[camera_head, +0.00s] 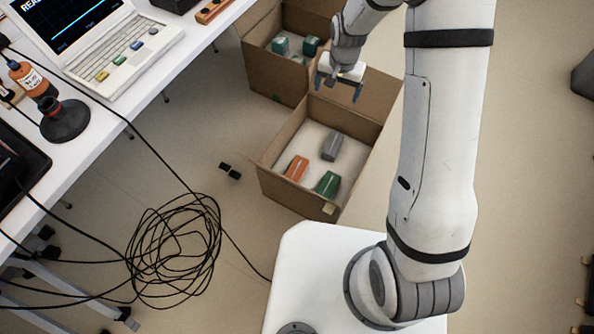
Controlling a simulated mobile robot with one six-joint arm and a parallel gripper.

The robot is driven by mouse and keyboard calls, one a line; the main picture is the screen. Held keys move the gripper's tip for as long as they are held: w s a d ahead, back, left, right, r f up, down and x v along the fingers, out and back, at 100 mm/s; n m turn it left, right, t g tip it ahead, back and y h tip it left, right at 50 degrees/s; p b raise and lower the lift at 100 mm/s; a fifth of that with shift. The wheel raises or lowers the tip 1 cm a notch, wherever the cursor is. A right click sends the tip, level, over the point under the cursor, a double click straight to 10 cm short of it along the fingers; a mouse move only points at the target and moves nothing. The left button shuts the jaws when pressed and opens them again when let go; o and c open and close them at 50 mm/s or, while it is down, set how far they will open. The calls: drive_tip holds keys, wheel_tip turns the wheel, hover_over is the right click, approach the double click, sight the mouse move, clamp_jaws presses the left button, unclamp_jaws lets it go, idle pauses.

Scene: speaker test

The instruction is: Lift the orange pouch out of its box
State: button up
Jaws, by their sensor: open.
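The orange pouch (297,167) lies in the front-left part of an open cardboard box (284,187) on the floor. A grey pouch (332,146) and a green pouch (327,184) lie in the same box, apart from the orange one. My gripper (338,90) hangs above the far side of this box, its two blue-tipped fingers spread and nothing between them. In the picture it is above and to the right of the orange pouch. Its exact height over the box is hard to tell.
A second cardboard box (262,72) with teal items stands behind. A tangle of black cable (175,250) lies at the lower left. Bare floor (215,125) shows left of the box.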

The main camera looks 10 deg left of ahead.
drive_tip(key=w+a+f+b, duration=0.1)
drive_tip(key=a+f+b, duration=0.15)
drive_tip(key=f, duration=0.75)
drive_tip(key=a+f+b, duration=0.2)
drive_tip(key=a+f, duration=0.1)
drive_tip(key=f, duration=0.6)
drive_tip(key=m+g+b, duration=0.1)
drive_tip(key=b, duration=0.5)
approach(296, 169)
drive_tip(key=f, duration=0.3)
drive_tip(key=w+f, duration=0.1)
drive_tip(key=f, duration=0.1)
drive_tip(key=shift+d+f, duration=0.1)
drive_tip(key=shift+d, duration=0.2)
drive_tip(key=f, duration=0.1)
drive_tip(key=f+b, duration=0.1)
drive_tip(key=f, duration=0.1)
drive_tip(key=s+f+b, duration=0.1)
drive_tip(key=f, duration=0.1)
drive_tip(key=shift+a, duration=0.3)
drive_tip(key=c, duration=1.1)
